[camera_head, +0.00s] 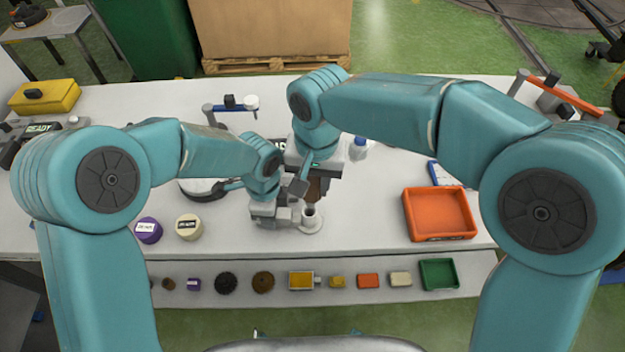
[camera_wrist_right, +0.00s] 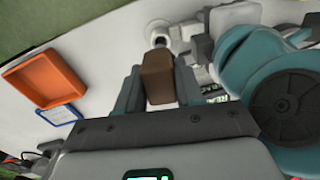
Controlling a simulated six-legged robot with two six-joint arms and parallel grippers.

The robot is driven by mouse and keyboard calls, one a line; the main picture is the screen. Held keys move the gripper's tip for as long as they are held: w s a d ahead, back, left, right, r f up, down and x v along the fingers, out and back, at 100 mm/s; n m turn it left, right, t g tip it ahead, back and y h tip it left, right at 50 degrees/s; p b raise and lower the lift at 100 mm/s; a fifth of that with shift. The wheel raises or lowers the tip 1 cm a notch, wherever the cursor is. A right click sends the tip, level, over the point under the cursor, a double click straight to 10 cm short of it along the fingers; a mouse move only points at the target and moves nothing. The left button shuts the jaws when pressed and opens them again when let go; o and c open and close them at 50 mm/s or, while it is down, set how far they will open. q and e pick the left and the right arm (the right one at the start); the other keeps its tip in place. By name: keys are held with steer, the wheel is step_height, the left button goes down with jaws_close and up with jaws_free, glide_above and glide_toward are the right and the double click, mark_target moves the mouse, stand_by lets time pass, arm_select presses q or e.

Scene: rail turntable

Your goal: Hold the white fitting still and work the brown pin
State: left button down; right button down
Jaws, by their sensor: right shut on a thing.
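The white fitting (camera_head: 311,222) stands on the table, a short upright tube on a round flange. It also shows beyond the pin in the right wrist view (camera_wrist_right: 157,36). The brown pin (camera_wrist_right: 157,76) is a blocky piece between my right fingers; a little of it shows in the head view (camera_head: 318,187). My right gripper (camera_head: 312,178) is shut on the pin, behind and above the fitting. My left gripper (camera_head: 285,213) is low at the fitting's left side, its fingertips at or against the tube. Whether its fingers grip the tube is unclear.
An orange tray (camera_head: 440,214) stands to the right. A purple disc (camera_head: 148,230) and a cream disc (camera_head: 188,227) lie to the left. A lower front shelf holds several small parts and a green tray (camera_head: 438,274). The table between the fitting and orange tray is clear.

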arm_select(q)
steer(key=shift+s+f, duration=0.1)
arm_select(e)
steer(key=shift+r, duration=2.5)
arm_select(q)
steer(key=c, duration=0.6)
jaws_free()
steer(key=shift+c, duration=0.2)
step_height(320, 180, up, 12)
arm_select(e)
steer(key=shift+s, duration=0.1)
